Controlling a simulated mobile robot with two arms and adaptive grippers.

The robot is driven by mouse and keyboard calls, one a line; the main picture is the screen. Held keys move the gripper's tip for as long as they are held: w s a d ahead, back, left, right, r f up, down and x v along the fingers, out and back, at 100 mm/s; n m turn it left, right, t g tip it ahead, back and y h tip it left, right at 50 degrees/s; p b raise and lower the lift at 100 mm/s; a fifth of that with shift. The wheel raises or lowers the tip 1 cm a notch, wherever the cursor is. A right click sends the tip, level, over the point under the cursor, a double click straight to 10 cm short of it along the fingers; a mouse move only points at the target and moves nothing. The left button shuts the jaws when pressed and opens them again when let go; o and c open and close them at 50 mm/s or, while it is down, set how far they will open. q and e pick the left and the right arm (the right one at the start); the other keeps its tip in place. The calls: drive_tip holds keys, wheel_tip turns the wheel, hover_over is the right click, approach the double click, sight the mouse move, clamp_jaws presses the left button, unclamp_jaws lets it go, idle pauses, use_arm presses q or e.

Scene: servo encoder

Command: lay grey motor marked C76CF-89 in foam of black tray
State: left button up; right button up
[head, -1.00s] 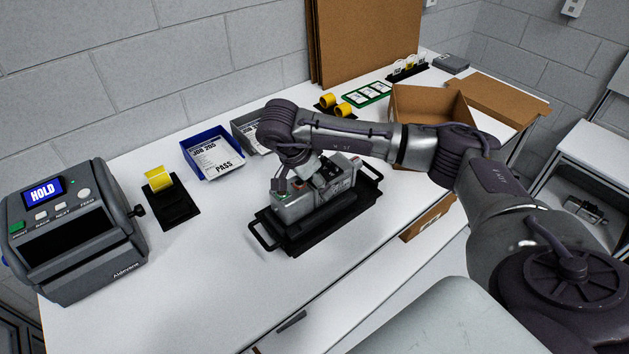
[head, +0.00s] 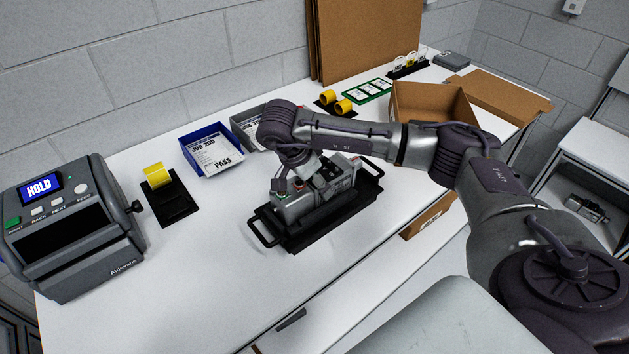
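The grey motor (head: 297,208) is in the black tray (head: 315,230) on the white table, lying along the tray's length. My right gripper (head: 296,188) is over the motor, its fingers reaching down to the motor's top. The forearm and wrist hide part of the motor and the fingertips, so I cannot tell whether the fingers are shut on it. The motor's marking is not readable, and the foam under it is hidden. My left gripper is not in view.
A label printer (head: 72,228) showing HOLD stands at the left, beside a yellow roll on a black stand (head: 172,200). A blue bin (head: 212,150) and a grey bin (head: 248,128) stand behind the tray. An open cardboard box (head: 432,102) is at the back right. The table's front left is clear.

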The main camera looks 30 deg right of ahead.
drive_tip(key=shift+r, duration=0.2)
drive_tip(key=o, duration=1.8)
drive_tip(key=shift+o, duration=0.3)
drive_tip(key=shift+s, duration=0.1)
drive_tip(key=shift+f, duration=0.25)
drive_tip(key=v, duration=1.2)
drive_tip(key=shift+a+r, duration=0.1)
drive_tip(key=shift+r, duration=0.1)
